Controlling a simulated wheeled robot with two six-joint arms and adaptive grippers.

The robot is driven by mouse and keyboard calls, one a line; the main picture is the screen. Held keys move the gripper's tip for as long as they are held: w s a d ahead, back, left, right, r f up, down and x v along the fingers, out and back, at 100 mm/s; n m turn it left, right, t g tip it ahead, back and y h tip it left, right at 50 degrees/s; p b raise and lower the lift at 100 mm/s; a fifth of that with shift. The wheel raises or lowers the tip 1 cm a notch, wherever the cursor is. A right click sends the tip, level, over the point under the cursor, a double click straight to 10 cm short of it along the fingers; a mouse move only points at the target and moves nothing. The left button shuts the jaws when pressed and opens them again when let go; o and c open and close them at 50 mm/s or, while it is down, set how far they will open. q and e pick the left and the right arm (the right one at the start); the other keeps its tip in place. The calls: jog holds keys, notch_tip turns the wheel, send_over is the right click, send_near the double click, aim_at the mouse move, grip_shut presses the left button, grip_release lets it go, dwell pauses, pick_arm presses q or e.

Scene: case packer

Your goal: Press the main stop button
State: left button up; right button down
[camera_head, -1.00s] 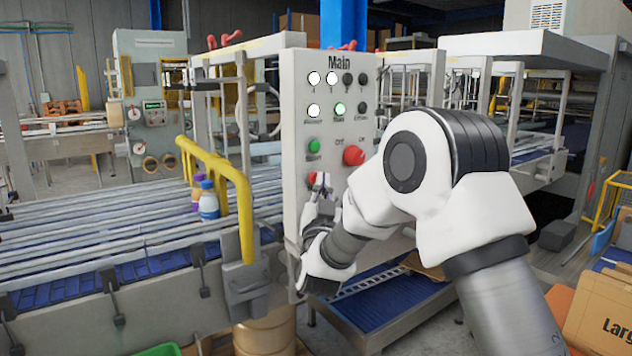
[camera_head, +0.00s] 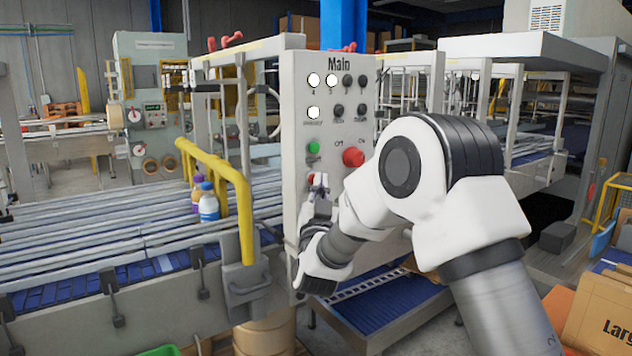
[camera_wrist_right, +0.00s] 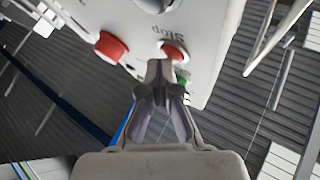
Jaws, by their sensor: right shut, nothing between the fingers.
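The light grey Main panel (camera_head: 296,130) stands upright in the middle of the head view. Its red stop button (camera_head: 311,179) sits low on the left, below a green button (camera_head: 313,147), and is partly hidden by my right gripper. My right gripper (camera_head: 321,180) is shut and empty, its tips at the stop button. In the right wrist view the closed fingertips (camera_wrist_right: 160,68) overlap the edge of the red button (camera_wrist_right: 173,50) marked "Stop". Whether they touch it is hard to tell. My left gripper is not in view.
A larger red knob (camera_head: 353,157) sticks out of the panel to the right, close to my right arm. A yellow rail (camera_head: 243,205) and a conveyor with bottles (camera_head: 208,203) lie left of the panel. A cardboard box (camera_head: 600,315) is at the lower right.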

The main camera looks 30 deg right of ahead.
jog(key=shift+w, duration=0.1)
dwell(0.4)
jog(key=shift+s+b, duration=0.55)
jog(key=shift+s, duration=0.35)
jog(key=s, duration=0.1)
jog(key=s+b, duration=0.1)
jog(key=s, duration=0.1)
jog(key=s+b, duration=0.1)
jog(key=s, duration=0.1)
jog(key=shift+d, duration=0.25)
